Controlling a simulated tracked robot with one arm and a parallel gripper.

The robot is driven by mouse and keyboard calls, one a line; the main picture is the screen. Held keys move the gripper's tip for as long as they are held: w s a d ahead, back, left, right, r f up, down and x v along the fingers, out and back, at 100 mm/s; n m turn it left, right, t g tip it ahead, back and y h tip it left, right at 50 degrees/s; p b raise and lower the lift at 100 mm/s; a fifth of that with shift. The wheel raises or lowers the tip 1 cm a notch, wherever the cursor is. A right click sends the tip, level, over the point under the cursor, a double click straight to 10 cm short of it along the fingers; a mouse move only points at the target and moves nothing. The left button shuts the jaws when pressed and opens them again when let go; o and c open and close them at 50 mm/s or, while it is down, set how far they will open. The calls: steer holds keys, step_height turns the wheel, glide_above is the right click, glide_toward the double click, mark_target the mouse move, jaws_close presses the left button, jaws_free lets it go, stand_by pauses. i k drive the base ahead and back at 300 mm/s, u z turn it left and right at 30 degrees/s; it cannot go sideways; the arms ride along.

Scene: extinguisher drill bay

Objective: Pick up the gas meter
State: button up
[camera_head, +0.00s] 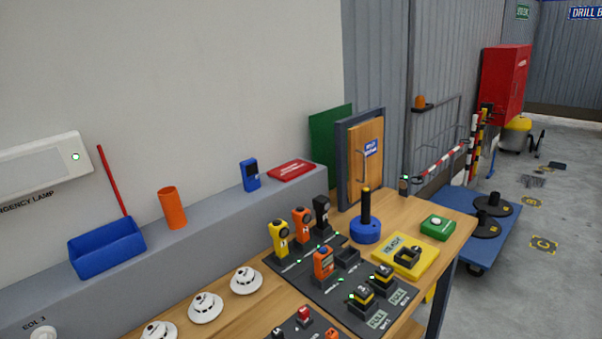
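No label that I can read marks a gas meter. Handheld devices that could be it stand in a dark charging dock (310,271) on the wooden bench: a yellow one (279,239), an orange one (301,224), a black one (321,213) and another orange one (323,264). A small blue device (250,175) with a dark screen stands upright on the grey ledge behind the bench. I cannot tell which of these is the gas meter. My gripper is not in view.
White smoke detectors (246,280) line the bench's left part. A yellow plate (422,265), a green box (437,227) and a blue round base with a post (366,230) stand at right. A blue tray (107,248) and orange cup (172,208) occupy the ledge.

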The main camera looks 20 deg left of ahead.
mark_target(250, 171)
steer(key=z, duration=1)
steer(key=i, duration=2.7)
steer(key=u, duration=3.05)
steer(key=i, duration=0.75)
steer(key=u, duration=0.2)
